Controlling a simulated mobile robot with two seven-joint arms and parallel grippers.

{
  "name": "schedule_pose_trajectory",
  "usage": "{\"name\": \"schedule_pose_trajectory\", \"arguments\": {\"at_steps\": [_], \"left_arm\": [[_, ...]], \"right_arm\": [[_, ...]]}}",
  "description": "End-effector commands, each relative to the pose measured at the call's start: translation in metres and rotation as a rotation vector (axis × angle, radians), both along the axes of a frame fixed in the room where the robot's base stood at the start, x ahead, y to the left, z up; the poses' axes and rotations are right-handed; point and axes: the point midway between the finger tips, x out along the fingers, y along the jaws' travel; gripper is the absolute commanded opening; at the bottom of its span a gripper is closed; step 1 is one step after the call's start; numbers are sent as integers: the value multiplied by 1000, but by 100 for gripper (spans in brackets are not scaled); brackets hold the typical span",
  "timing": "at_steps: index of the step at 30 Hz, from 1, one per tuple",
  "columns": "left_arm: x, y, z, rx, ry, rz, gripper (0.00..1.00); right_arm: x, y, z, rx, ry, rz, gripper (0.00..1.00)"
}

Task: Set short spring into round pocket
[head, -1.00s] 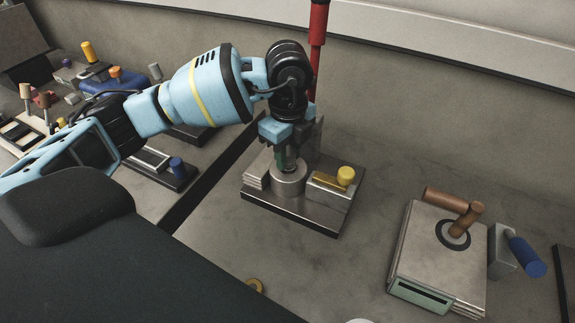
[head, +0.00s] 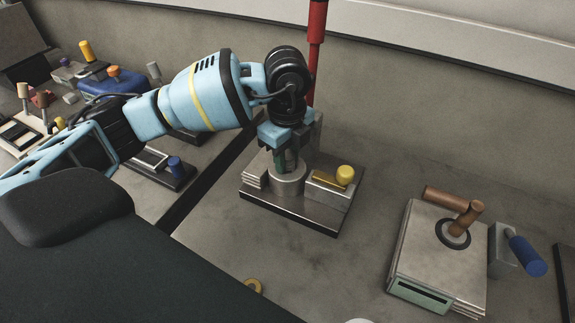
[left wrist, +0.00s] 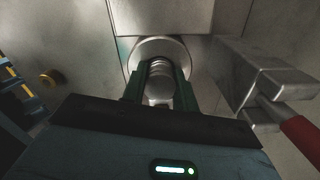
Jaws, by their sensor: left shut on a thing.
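My left gripper (head: 286,160) is right above the round pocket (head: 288,182), a metal cylinder with an open top on a square metal fixture (head: 300,212). In the left wrist view its green fingers (left wrist: 160,80) are shut on the short spring (left wrist: 161,72), a small ribbed silvery piece. The spring is at the mouth of the round pocket (left wrist: 137,50), whose rim shows around the fingertips. I cannot tell how deep the spring sits, as the fingers cover it. My right gripper is not in view.
A yellow knob (head: 346,174) on a brass bar stands beside the pocket. A red post (head: 317,50) rises behind the fixture. A plate block with copper-coloured rods (head: 440,255) is at right. A brass ring (head: 254,285) lies in front; the bench between is clear.

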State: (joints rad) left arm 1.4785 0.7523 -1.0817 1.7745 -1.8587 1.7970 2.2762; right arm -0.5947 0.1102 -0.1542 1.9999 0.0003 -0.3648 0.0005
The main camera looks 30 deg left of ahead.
Motion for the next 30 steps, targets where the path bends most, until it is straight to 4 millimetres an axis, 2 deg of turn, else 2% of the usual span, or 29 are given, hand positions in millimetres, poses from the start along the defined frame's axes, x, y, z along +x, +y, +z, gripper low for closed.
{"name": "schedule_pose_trajectory", "arguments": {"at_steps": [5,6,12,21,26,30], "left_arm": [[0,0,0,0,0,0,0],[0,0,0,0,1,0,30],[0,0,0,1,1,0,54],[0,0,0,1,1,0,54],[1,0,21,-1,-3,-1,54],[1,0,45,-1,-4,-1,54]], "right_arm": [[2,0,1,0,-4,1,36],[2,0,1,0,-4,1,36],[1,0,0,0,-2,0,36],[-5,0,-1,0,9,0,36],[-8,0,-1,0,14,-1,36],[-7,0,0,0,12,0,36]]}}
